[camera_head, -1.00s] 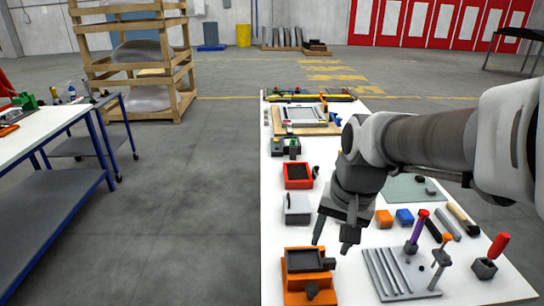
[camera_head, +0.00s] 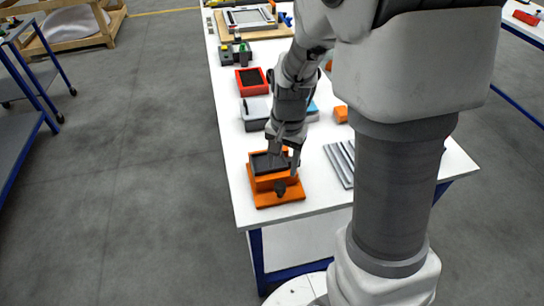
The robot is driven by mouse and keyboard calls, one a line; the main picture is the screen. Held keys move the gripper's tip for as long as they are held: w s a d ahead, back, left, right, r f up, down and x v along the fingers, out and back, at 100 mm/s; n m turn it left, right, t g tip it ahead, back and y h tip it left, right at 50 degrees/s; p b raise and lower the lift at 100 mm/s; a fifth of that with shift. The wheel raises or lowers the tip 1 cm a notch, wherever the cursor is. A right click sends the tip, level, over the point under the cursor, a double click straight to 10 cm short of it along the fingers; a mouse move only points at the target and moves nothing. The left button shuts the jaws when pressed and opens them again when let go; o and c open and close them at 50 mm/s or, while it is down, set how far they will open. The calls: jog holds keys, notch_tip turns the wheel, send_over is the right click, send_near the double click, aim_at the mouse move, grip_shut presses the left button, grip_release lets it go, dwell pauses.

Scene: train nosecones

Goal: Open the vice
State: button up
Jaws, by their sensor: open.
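An orange vice-like block (camera_head: 262,199) with a dark recessed top and a dark knob on its front stands at the near left corner of the white table (camera_head: 315,202). I take it to be the vice. My gripper (camera_head: 284,162) points down over the right part of its top. Its fingers are apart with nothing seen between them. One finger is over the dark top and the other is near the right side by the dark end piece. I cannot tell whether they touch it. The gripper hides part of the block's back and right side.
Behind it stand a grey box (camera_head: 254,112), a red tray (camera_head: 252,80) and a dark green-and-grey item (camera_head: 235,52). A ridged grey plate (camera_head: 340,163) and an orange block (camera_head: 341,114) lie to the right. My arm covers much of the table's right side.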

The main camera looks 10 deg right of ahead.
aim_at(280, 185)
notch_tip(280, 185, down, 8)
jog(key=shift+w+a+r+b, duration=0.1)
jog(key=shift+a+b, duration=0.05)
jog(key=shift+b, duration=0.35)
grip_shut()
